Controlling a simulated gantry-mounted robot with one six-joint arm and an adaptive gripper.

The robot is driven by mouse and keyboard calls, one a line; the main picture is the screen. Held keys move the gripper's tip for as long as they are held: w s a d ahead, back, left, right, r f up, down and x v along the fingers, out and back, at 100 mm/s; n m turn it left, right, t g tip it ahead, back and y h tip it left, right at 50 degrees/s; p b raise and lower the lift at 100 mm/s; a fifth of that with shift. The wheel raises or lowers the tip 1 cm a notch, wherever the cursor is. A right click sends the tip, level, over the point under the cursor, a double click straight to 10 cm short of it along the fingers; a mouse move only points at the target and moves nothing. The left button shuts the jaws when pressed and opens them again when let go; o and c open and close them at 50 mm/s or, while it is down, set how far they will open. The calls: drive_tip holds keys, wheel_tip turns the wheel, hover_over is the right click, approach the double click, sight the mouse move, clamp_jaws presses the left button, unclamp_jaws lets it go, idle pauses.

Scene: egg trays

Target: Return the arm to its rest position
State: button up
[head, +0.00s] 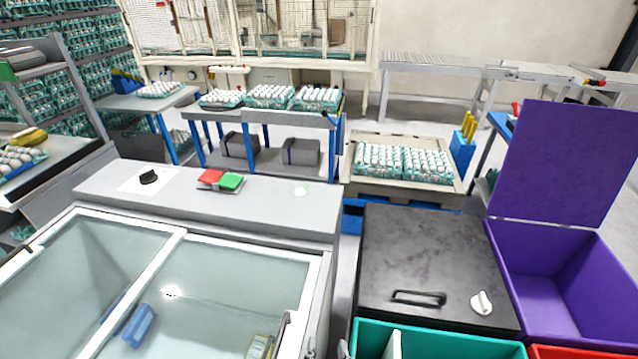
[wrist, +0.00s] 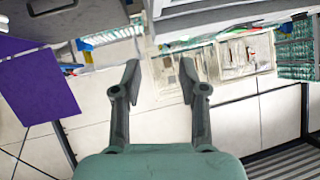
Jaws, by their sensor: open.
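My gripper (wrist: 159,82) shows in the wrist view with its two dark fingers spread apart and nothing between them. Beyond the fingers the wrist view is upside down and shows floor, wall and the glass-fronted cabinet (wrist: 212,64), with no object close to the fingertips. I cannot make out my gripper with certainty in the head view.
In the head view a glass-topped chest (head: 315,262) fills the lower left. A dark lidded box (head: 430,250), an open purple bin (head: 540,300) and a green bin (head: 440,345) stand to its right. Egg trays rest on a pallet (head: 350,190) and a bench (head: 260,118) behind.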

drive_tip(key=s+a+r+n+t+y, duration=0.1)
drive_tip(key=a+r+n, duration=0.3)
drive_tip(key=a+r, duration=0.1)
wheel_tip(320, 180, up, 37)
drive_tip(key=d+p, duration=0.1)
drive_tip(key=p, duration=3.7)
drive_tip(key=shift+d+m, duration=0.25)
drive_tip(key=shift+m, duration=0.05)
drive_tip(key=shift+f, duration=0.15)
